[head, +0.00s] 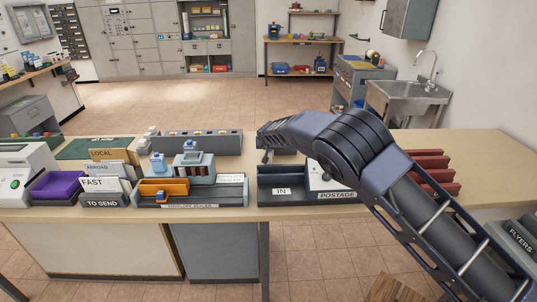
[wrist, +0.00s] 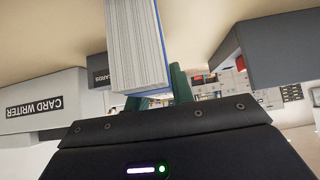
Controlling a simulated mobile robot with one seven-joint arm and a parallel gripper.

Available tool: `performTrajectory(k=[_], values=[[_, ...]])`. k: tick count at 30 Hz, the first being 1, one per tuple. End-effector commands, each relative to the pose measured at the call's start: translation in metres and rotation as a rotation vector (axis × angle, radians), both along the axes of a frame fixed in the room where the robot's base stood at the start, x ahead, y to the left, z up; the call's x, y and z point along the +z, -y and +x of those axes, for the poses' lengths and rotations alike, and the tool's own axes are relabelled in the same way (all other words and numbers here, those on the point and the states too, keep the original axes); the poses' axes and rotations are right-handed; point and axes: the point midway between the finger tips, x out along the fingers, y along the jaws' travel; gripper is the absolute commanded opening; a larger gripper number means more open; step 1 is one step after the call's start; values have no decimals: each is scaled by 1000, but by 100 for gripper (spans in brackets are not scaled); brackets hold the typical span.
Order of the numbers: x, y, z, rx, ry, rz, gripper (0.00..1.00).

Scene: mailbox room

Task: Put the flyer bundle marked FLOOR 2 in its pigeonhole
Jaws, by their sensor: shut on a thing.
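In the wrist view, my gripper (wrist: 158,95) has green fingers shut on a thick bundle of white sheets with a blue face (wrist: 136,45). The bundle sticks out past the fingertips toward the top of the picture. No FLOOR 2 marking shows on the sides in view. In the head view, my gripper (head: 268,154) is beyond the bench behind the IN tray, partly hidden by my wrist, and the bundle cannot be made out. A tray marked FLYERS (head: 519,240) stands at the lower right. No pigeonhole marked FLOOR 2 can be picked out.
The bench holds an IN tray (head: 281,191), a POSTAGE box (head: 337,195), red racks (head: 434,160) and a TO SEND holder (head: 101,201). The wrist view shows a CARD WRITER (wrist: 38,108) and a grey box (wrist: 275,50) at either side. Lockers (head: 130,45) stand far back; the floor between is clear.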

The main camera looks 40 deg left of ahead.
Motion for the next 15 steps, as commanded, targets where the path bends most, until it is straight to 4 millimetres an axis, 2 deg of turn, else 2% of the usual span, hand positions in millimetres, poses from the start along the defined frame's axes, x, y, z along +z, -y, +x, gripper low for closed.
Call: performTrajectory(k=[5,8,11,15], values=[[4,0,0,0,0,2,0],[14,-1,0,0,0,2,0],[30,0,0,-1,0,3,0],[63,-1,0,0,1,5,0]])
